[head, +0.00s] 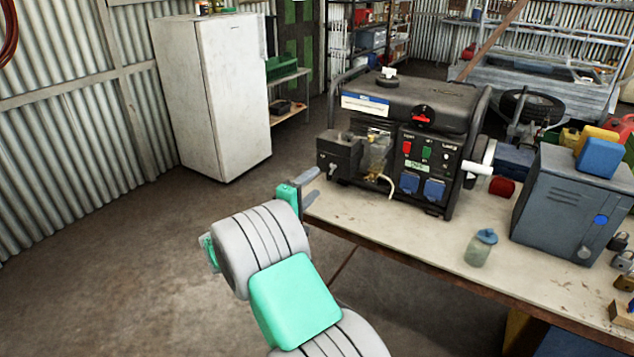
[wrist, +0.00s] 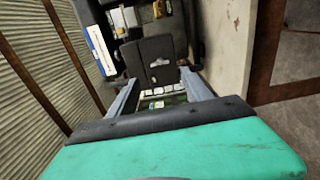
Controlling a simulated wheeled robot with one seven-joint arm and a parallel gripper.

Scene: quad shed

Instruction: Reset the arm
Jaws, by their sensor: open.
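My gripper (head: 309,182) is at the left end of the workbench in the head view, its fingers pointing toward the generator. In the wrist view, my gripper (wrist: 160,92) shows two grey fingers spread apart with nothing held between them. The black generator (head: 412,140) stands on the workbench, just beyond the fingers. It also shows in the wrist view (wrist: 150,62), where its dark box-shaped part lies ahead of the fingers. I cannot tell the exact gap between the fingertips and the generator.
The workbench (head: 420,238) holds a small jar with a blue lid (head: 480,248), a grey metal cabinet (head: 570,205) and several padlocks at the right edge. A white fridge (head: 214,95) stands by the corrugated wall. The concrete floor at left (head: 120,255) is clear.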

